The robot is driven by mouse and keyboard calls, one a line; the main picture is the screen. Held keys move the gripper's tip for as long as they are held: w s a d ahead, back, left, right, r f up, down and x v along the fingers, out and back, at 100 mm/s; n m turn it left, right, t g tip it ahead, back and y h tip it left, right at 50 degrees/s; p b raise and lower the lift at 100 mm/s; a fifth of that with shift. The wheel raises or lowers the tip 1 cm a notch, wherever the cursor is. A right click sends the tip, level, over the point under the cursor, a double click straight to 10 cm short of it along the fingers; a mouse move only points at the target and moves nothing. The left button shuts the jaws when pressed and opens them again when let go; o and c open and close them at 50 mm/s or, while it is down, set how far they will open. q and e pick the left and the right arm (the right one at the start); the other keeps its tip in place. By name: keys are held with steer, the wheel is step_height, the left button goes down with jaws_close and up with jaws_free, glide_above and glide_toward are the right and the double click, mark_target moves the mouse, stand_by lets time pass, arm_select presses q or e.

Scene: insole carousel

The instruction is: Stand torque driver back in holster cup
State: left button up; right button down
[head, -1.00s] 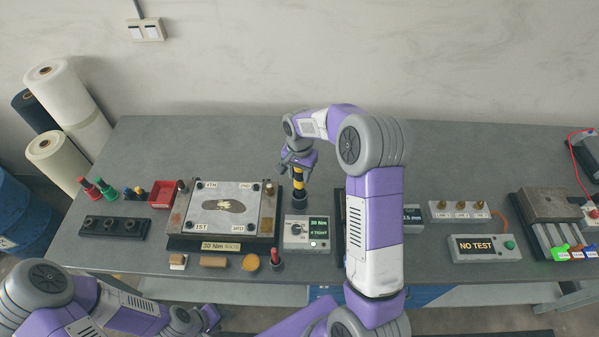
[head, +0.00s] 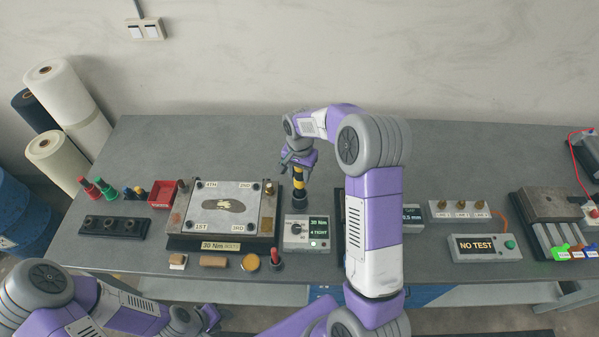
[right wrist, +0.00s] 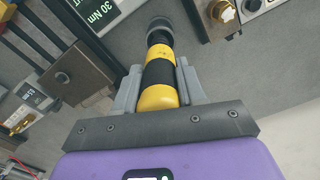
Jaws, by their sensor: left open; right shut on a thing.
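The torque driver (head: 299,180) has a yellow and black banded body and stands roughly upright behind the controller box. My right gripper (head: 298,165) is shut on its upper part. In the right wrist view the driver (right wrist: 159,78) lies between the grey fingers of my right gripper (right wrist: 157,82). Its far end meets a dark round holster cup (right wrist: 160,27), which also shows in the head view (head: 298,201). I cannot tell how deep the driver sits in it. My left gripper (head: 207,319) is open and empty in front of the table's front edge.
The controller box (head: 306,232) reads 30 Nm and stands just in front of the cup. The insole mould plate (head: 222,224) is to the left. My right arm hides part of the table; a NO TEST box (head: 480,248) is to the right. The table behind the driver is clear.

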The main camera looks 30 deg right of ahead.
mark_target(299, 185)
steer(key=shift+f, duration=0.1)
steer(key=shift+f+b, duration=2.5)
steer(key=shift+f, duration=0.75)
steer(key=c, duration=0.6)
jaws_free()
step_height(299, 185, up, 8)
steer(key=shift+f, duration=0.15)
steer(key=shift+p, duration=0.3)
